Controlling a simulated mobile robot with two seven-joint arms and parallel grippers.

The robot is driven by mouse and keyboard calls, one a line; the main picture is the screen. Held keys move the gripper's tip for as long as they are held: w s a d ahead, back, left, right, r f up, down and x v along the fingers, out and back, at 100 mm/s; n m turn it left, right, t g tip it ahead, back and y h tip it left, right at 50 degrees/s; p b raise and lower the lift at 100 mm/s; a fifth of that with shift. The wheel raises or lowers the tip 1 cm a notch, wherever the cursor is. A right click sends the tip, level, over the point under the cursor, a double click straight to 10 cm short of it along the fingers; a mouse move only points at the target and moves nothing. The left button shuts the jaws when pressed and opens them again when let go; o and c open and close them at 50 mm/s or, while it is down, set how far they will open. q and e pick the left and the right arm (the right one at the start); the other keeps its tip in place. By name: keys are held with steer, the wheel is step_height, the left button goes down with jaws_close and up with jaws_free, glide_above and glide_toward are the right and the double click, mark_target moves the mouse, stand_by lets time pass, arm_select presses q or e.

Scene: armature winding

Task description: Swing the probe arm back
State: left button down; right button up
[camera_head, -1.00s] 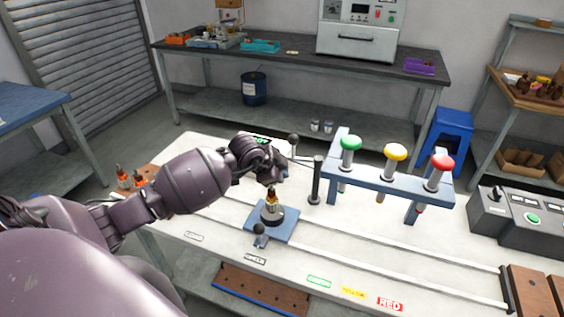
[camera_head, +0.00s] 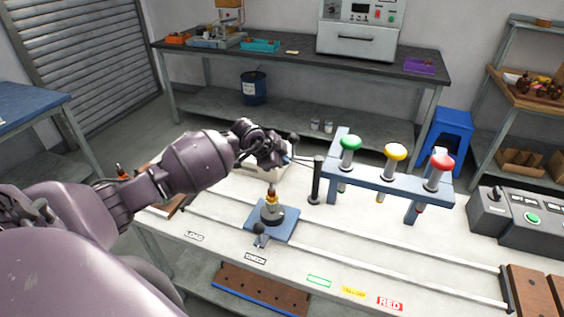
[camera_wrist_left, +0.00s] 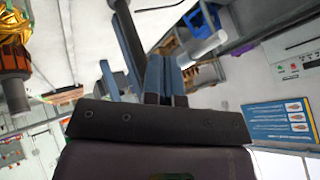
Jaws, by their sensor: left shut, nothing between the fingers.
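The probe arm (camera_head: 303,161) is a thin bar reaching left from the top of an upright black post (camera_head: 316,183). My left gripper (camera_head: 287,160) is beside its free end, behind and above the armature (camera_head: 271,197); its fingers are shut and empty. I cannot tell whether they touch the bar. The armature stands upright in a dark holder on a blue block (camera_head: 286,228). In the left wrist view the shut fingers (camera_wrist_left: 163,75) point up the picture, and the copper-wound armature (camera_wrist_left: 14,60) is at the left edge. My right gripper is not in view.
A blue rack (camera_head: 385,180) with green, yellow and red-topped plungers stands right of the post. A dark ball-topped lever (camera_head: 260,232) is at the block's front. A control box (camera_head: 520,215) is at the right. The white bench front is mostly clear.

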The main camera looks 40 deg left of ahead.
arm_select(q)
steer(key=shift+w+a+p, duration=0.35)
steer(key=shift+w+a, duration=0.15)
steer(key=shift+w, duration=0.25)
